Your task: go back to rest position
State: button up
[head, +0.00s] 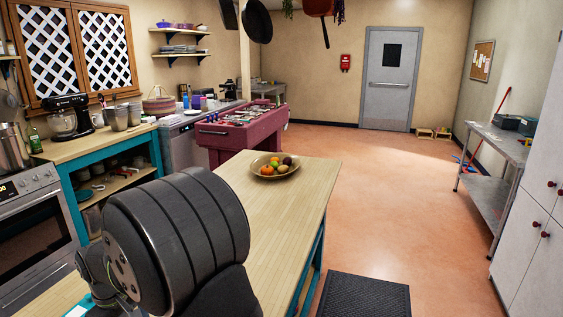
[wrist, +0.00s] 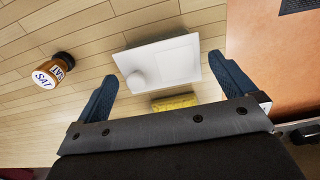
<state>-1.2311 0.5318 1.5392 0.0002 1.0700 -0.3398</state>
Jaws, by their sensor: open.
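My gripper (wrist: 163,67) shows in the wrist view with its two blue fingers spread wide apart. Nothing is held between them. Below it is the light wooden worktop (wrist: 70,110), with a white rectangular tray (wrist: 180,58) seen between the fingers. A yellow block, like a sponge (wrist: 175,102), lies close to the tray and is partly hidden by the gripper body. In the head view a dark rounded part of my arm fills the lower left, and the gripper itself is hidden.
A brown jar with a white label (wrist: 53,70) is left of the fingers. A fruit bowl (head: 274,173) stands on the island's far end. A stove (head: 38,235) and teal-framed counter (head: 95,147) are at left. The orange floor (head: 385,215) right of the island is mostly clear.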

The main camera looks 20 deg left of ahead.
jog(key=shift+r, duration=0.25)
